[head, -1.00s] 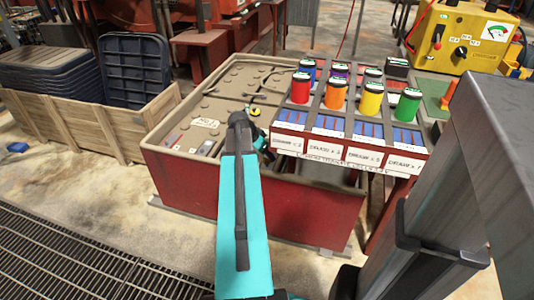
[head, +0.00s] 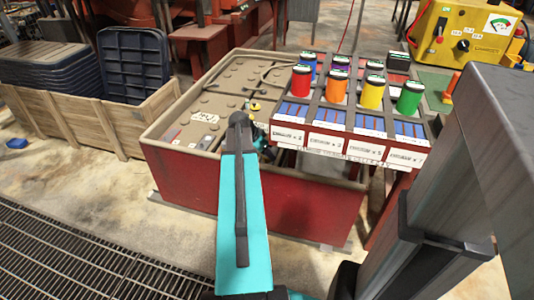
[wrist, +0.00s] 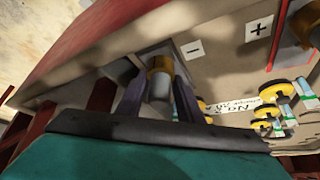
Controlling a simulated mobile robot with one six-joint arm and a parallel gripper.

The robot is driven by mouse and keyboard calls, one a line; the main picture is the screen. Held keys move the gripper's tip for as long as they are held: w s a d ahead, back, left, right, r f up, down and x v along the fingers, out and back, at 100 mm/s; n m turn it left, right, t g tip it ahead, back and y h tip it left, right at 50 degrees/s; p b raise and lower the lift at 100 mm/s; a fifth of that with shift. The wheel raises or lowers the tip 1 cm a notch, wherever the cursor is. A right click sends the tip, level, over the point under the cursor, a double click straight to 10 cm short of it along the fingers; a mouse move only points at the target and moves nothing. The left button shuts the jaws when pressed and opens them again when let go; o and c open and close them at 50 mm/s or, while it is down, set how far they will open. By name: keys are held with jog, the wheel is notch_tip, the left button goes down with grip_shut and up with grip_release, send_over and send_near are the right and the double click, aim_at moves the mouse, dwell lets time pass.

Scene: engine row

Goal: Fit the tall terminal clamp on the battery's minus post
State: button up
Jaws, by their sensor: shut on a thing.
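My gripper (wrist: 160,92) is shut on a terminal clamp (wrist: 159,82), a grey cylinder with a brass-coloured band, in the wrist view. The clamp is beside the white minus label (wrist: 194,49) on the battery. The minus post cannot be made out behind the clamp, and I cannot tell whether the clamp is around it. The plus label (wrist: 259,28) is further right. In the head view the battery (head: 205,100) is a large red case with a tan top. My arm hides most of the gripper there.
Several yellow and black clamp-like parts (wrist: 285,87) lie right of the gripper in the wrist view. A rack (head: 330,146) with coloured canisters overhangs the battery's right side in the head view. A wooden crate (head: 110,132) stands left, and a yellow machine (head: 465,35) stands back right.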

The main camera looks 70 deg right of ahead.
jog(key=o, duration=1.3)
jog(key=p+v, duration=0.2)
jog(key=v, duration=1.1)
jog(key=shift+w+a+r, duration=0.15)
jog(key=shift+r, duration=0.2)
jog(key=shift+p, duration=0.3)
